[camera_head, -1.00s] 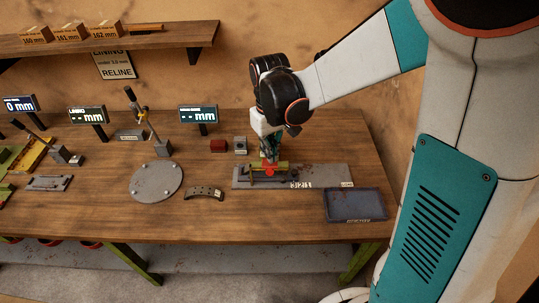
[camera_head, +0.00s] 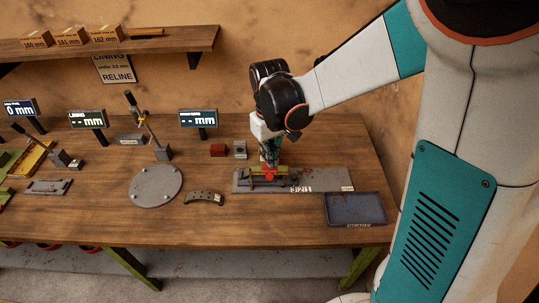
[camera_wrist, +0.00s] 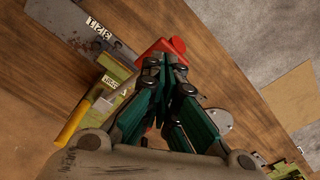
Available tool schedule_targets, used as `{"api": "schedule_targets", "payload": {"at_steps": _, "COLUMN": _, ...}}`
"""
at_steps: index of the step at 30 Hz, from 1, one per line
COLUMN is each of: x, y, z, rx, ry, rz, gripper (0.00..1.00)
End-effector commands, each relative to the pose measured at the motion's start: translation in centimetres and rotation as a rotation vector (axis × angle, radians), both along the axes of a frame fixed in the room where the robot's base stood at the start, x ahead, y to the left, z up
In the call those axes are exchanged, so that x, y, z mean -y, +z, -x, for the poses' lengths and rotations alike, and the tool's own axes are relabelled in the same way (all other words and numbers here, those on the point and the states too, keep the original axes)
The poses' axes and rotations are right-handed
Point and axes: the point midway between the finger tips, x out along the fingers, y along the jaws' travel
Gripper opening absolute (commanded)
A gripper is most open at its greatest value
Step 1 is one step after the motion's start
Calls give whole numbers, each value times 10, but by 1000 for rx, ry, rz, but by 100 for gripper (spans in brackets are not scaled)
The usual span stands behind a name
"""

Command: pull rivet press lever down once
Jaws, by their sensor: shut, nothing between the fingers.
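The rivet press (camera_head: 256,179) is a low green and dark tool on a grey plate (camera_head: 328,178) marked "3 2 1", at the right of the workbench. A red part (camera_head: 269,176), which looks like the lever's end, is on the press under my gripper (camera_head: 270,163). In the wrist view the red part (camera_wrist: 168,46) lies just beyond the tips of my gripper (camera_wrist: 165,64). The green press body (camera_wrist: 115,72) and a yellow handle (camera_wrist: 79,120) show to its left. My fingers are shut and hold nothing. I cannot tell whether they touch the red part.
A dark blue tray (camera_head: 355,209) stands right of the press, near the front edge. A curved lining piece (camera_head: 204,198) and a round grey plate (camera_head: 155,186) lie to the left. A red block (camera_head: 218,149) and a grey block (camera_head: 240,149) stand behind.

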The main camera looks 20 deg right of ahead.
Motion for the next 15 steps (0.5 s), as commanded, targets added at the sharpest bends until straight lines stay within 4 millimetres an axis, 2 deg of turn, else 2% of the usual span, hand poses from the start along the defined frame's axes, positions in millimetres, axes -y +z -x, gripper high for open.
{"api": "schedule_targets", "payload": {"at_steps": 11, "x": 0, "y": 0, "z": 0, "rx": 0, "ry": 0, "rz": 0, "gripper": 0}}
{"api": "schedule_targets", "payload": {"at_steps": 15, "x": 0, "y": -7, "z": 0, "rx": 0, "ry": 0, "rz": 0, "gripper": 0}}
